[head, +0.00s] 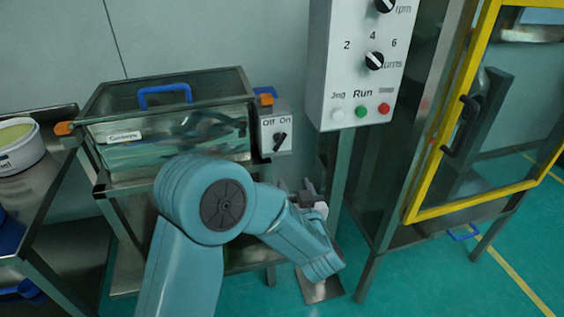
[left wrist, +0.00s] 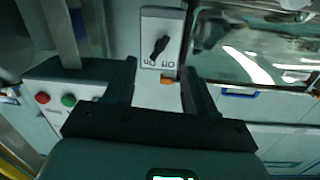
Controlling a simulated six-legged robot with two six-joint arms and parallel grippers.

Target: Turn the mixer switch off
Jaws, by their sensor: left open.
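The mixer switch (head: 280,141) is a black knob on a small pale plate marked Off and On, at the right end of the glass-walled mixer (head: 130,180). Its pointer leans up and right, toward On. In the left wrist view the switch (left wrist: 160,47) appears upside down, ahead of and between my left gripper's fingers. My left gripper (head: 308,190) is below and right of the switch in the head view, partly hidden by its arm. Its fingers (left wrist: 160,78) are apart with nothing between them, not touching the knob. My right gripper is not in view.
A white control box (head: 350,80) with dials and Jog, Run and Stop buttons hangs right of the switch. A yellow-framed door (head: 475,205) stands farther right. Orange clips (head: 266,99) and a blue handle (head: 165,90) are on the mixer. A white tub (head: 20,158) stands left.

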